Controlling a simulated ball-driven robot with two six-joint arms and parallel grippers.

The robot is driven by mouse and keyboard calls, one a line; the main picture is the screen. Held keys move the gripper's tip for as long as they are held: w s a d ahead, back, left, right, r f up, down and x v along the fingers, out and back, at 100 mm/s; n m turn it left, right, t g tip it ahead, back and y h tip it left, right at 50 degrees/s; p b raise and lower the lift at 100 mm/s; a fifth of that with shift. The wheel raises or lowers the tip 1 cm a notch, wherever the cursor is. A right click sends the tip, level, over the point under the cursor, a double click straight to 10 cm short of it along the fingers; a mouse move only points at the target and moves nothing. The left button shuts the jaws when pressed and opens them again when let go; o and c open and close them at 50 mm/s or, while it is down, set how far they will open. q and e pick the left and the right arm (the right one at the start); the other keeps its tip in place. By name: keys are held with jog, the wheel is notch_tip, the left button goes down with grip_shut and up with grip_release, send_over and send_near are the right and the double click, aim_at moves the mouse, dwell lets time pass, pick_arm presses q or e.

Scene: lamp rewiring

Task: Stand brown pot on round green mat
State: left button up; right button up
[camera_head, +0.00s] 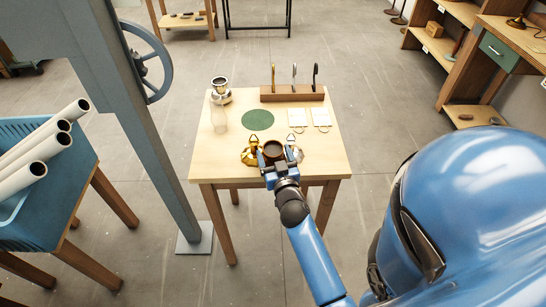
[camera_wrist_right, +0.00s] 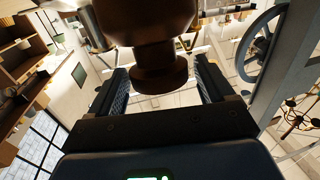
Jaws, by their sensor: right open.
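The brown pot (camera_head: 272,149) stands near the front edge of the small wooden table, between a gold item and a silver item. The round green mat (camera_head: 258,122) lies flat and bare on the table, behind the pot and slightly left. My right gripper (camera_head: 270,166) is at the near side of the pot. In the right wrist view the brown pot (camera_wrist_right: 155,55) shows large between the two spread fingers of the right gripper (camera_wrist_right: 162,82), with gaps on both sides. The gripper is open. My left gripper is not in view.
The gold item (camera_head: 249,155) and the silver item (camera_head: 294,152) sit close on either side of the pot. A silver pot (camera_head: 220,92) and a clear glass (camera_head: 220,122) stand left of the mat. A wooden rack (camera_head: 292,95) is behind; white cards (camera_head: 298,118) lie right.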

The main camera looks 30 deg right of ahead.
aim_at(271, 144)
jog(key=p+x, duration=0.1)
jog(key=x, duration=0.3)
jog(key=shift+d, duration=0.15)
jog(key=shift+s+r, duration=0.1)
jog(key=c, duration=1.3)
jog(key=shift+c, duration=1)
jog(key=shift+r, duration=0.1)
